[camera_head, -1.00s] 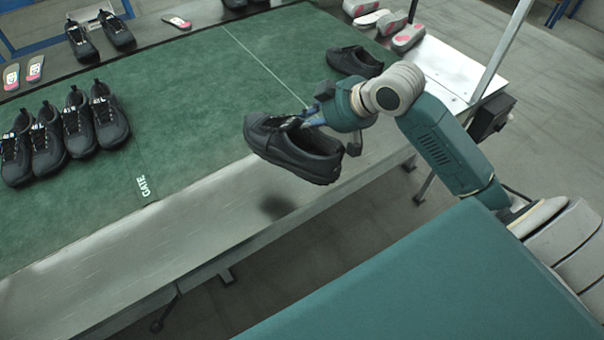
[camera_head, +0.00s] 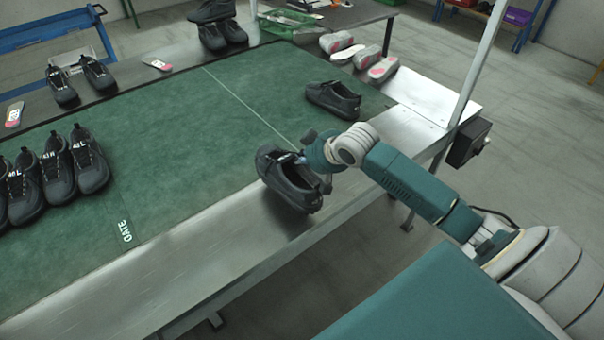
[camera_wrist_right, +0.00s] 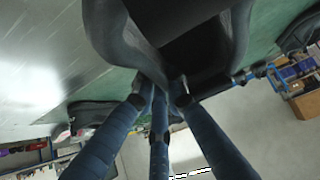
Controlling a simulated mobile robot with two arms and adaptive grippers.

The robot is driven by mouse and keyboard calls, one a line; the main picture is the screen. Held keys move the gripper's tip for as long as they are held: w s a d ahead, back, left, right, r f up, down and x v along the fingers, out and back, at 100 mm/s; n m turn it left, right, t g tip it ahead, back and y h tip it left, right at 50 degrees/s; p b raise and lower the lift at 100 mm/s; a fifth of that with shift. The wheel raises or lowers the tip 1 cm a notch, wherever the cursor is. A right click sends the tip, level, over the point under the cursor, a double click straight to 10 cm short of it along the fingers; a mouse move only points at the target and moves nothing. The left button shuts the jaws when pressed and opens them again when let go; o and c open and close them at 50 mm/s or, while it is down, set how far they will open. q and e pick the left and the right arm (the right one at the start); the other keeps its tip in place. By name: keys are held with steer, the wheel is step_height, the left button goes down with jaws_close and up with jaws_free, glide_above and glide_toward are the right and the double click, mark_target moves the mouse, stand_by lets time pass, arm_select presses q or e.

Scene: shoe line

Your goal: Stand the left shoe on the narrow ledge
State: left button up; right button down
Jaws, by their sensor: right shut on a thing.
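A black shoe (camera_head: 288,182) hangs from my right gripper (camera_head: 304,160) at the front of the table, above the bare metal ledge (camera_head: 200,262). My right gripper is shut on its upper edge near the opening. Another black shoe (camera_head: 333,99) sits on the mat's right part. My left gripper is out of view.
The green mat (camera_head: 180,130) has a white line and the word GATE. Several black shoes (camera_head: 58,172) stand in a row at left, more at the back. Pink-and-white soles (camera_head: 342,45) lie at the back right. A metal post (camera_head: 480,60) rises at the right corner.

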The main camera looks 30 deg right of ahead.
mark_target(302, 174)
step_height(302, 174, down, 6)
steer(key=shift+r, duration=0.1)
stand_by(0.4)
steer(key=c, duration=1.8)
jaws_free()
steer(key=shift+o, duration=0.2)
steer(key=v, duration=1.2)
steer(key=shift+a, duration=0.1)
